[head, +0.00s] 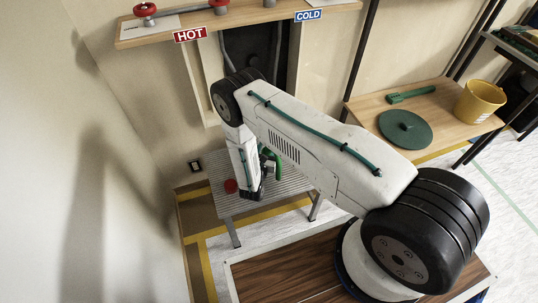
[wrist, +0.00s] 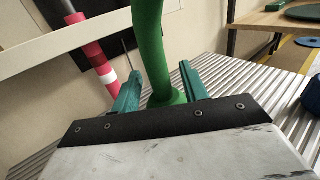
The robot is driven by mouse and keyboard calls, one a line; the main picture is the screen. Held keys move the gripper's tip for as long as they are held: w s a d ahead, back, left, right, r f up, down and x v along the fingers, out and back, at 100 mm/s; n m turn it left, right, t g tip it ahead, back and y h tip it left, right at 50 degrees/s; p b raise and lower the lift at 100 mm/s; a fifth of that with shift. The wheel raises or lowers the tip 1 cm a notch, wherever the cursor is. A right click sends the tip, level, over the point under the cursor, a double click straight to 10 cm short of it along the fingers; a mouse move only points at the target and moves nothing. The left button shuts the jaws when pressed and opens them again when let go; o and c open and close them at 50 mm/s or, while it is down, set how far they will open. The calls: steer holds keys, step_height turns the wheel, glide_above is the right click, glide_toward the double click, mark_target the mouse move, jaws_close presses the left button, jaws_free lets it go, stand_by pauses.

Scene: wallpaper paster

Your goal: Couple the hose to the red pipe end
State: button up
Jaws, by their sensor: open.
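The green hose (wrist: 150,45) rises between the two teal fingers of my gripper (wrist: 160,85) in the wrist view. It widens at its lower end, near the ribbed bench. The fingers are open on either side of it; I cannot tell whether either touches it. In the head view, part of a green piece (head: 277,166) shows beside my gripper (head: 264,172), partly hidden by my arm. A red and white banded pipe (wrist: 92,50) stands left of my gripper in the wrist view. A small red piece (head: 230,186) shows left of my gripper in the head view.
The ribbed bench (head: 222,203) lies below my gripper. Above is a wooden shelf (head: 240,16) with HOT (head: 190,34) and COLD (head: 308,15) signs and red fittings (head: 145,9). At right, a side table (head: 368,107) holds a green disc (head: 405,129) and a yellow bucket (head: 480,101).

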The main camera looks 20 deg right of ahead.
steer(key=shift+w+d, duration=0.2)
steer(key=shift+w, duration=0.1)
jaws_close()
steer(key=shift+r, duration=0.15)
